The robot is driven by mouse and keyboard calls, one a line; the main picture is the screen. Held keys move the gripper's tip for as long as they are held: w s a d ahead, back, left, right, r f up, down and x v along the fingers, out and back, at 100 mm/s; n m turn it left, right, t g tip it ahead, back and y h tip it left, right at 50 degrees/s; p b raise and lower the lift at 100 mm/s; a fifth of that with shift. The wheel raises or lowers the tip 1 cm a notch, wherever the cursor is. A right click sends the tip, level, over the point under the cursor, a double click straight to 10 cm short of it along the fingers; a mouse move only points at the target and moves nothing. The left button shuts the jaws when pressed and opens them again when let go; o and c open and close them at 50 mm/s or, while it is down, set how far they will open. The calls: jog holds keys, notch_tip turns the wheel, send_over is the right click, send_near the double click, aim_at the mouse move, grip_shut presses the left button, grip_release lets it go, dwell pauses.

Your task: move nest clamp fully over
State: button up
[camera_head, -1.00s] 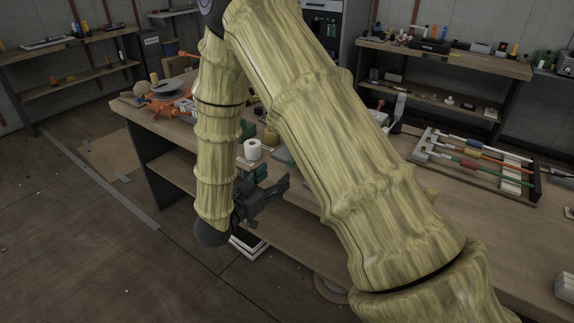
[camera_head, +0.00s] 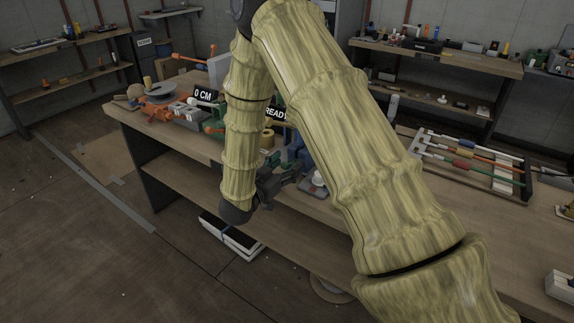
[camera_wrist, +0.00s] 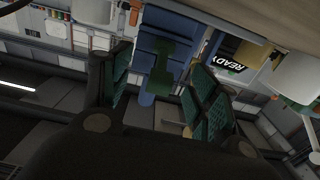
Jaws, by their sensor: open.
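My gripper (camera_head: 284,181) is at the front edge of the workbench (camera_head: 480,222), low beside the bench-top items. In the wrist view its two green-padded fingers (camera_wrist: 163,98) are spread apart with nothing held between them. A blue fixture (camera_wrist: 160,28) with a dark green piece (camera_wrist: 163,62), which looks like the nest clamp, lies ahead between the fingers. The green piece is apart from both pads. In the head view the blue fixture (camera_head: 305,152) is partly hidden behind my arm. Whether the clamp is over cannot be told.
A black READY sign (camera_head: 276,113) and a 0 CM sign (camera_head: 203,95) stand on the bench. Orange tools (camera_head: 155,110) lie at its left end. A rack of coloured-handled tools (camera_head: 470,160) is at the right.

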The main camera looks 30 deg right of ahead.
jog(key=c, duration=1)
jog(key=shift+r+p, duration=0.4)
jog(key=shift+p, duration=0.2)
jog(key=shift+c, duration=0.2)
jog(key=shift+w+d+g+y+p, duration=0.15)
jog(key=shift+g+y+p, duration=0.15)
jog(key=shift+y+p, duration=0.45)
jog(key=o, duration=1)
jog(key=shift+o, duration=0.2)
jog(key=v, duration=1.2)
